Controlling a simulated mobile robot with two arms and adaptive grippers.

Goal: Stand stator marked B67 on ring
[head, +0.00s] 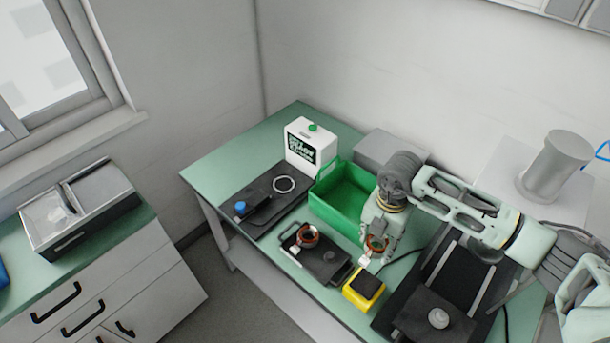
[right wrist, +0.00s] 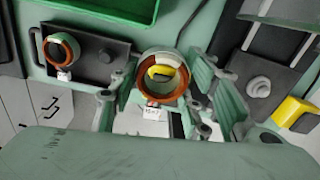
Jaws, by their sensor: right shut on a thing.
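My right gripper (head: 377,250) is shut on a copper-wound stator (head: 376,243), with a white tag (head: 365,259) hanging from it. In the right wrist view the held stator (right wrist: 184,82) sits between the fingers, its open bore facing the camera. Its tag (right wrist: 153,113) carries print too small to read surely. A second copper stator (head: 307,233) stands on a black tray (head: 328,271); it also shows in the right wrist view (right wrist: 62,50) with its own tag. A pale ring (head: 275,187) lies on a black plate (head: 262,213) at the back left. My left gripper is not in view.
A green bin (head: 322,199) stands between the ring's plate and my right arm. A white box (head: 300,150) stands behind the ring. A blue knob (head: 240,207) is on the plate's left. A yellow-edged block (head: 356,299) lies in front of my right gripper.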

